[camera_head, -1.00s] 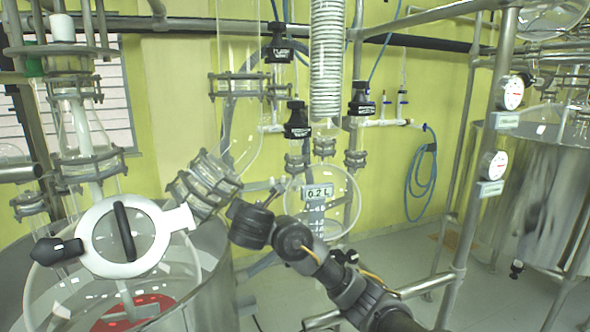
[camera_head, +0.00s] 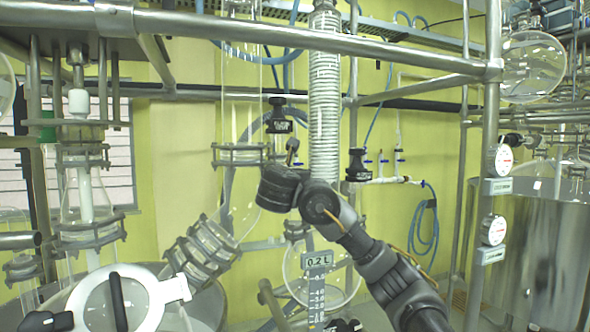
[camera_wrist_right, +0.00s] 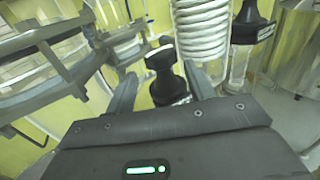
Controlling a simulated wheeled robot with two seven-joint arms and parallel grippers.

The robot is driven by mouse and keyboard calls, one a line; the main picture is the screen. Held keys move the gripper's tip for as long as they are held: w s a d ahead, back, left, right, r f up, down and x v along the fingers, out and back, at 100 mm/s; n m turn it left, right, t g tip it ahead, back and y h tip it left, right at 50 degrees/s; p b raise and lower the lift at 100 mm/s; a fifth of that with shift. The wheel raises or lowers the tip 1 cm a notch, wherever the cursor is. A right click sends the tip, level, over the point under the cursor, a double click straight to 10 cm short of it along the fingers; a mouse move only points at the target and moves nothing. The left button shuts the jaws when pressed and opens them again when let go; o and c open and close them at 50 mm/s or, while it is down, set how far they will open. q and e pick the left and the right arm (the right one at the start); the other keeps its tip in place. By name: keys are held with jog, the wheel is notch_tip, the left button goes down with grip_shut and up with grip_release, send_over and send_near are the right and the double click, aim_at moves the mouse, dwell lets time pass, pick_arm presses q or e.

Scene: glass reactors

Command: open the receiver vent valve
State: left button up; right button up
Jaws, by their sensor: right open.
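A black valve knob (camera_wrist_right: 160,58) with a ridged black base stands between the two fingers of my right gripper (camera_wrist_right: 160,74) in the right wrist view. The fingers are apart on either side of it, and I cannot tell if either touches it. The round glass receiver (camera_head: 345,275) with a 0.2 L label hangs below. My left gripper is out of view.
A coiled glass condenser (camera_head: 325,90) stands just behind and right of my gripper. Clamped glass joints (camera_head: 205,250) are to the left. A steel rail (camera_head: 300,38) crosses above. A steel post with gauges (camera_head: 490,200) stands at the right.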

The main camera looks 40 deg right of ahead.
jog(key=p+x, duration=0.2)
jog(key=x, duration=0.4)
jog(key=shift+d, duration=0.15)
jog(key=shift+w+d, duration=0.2)
jog(key=shift+w, duration=0.05)
jog(key=shift+c, duration=0.4)
jog(key=c, duration=0.6)
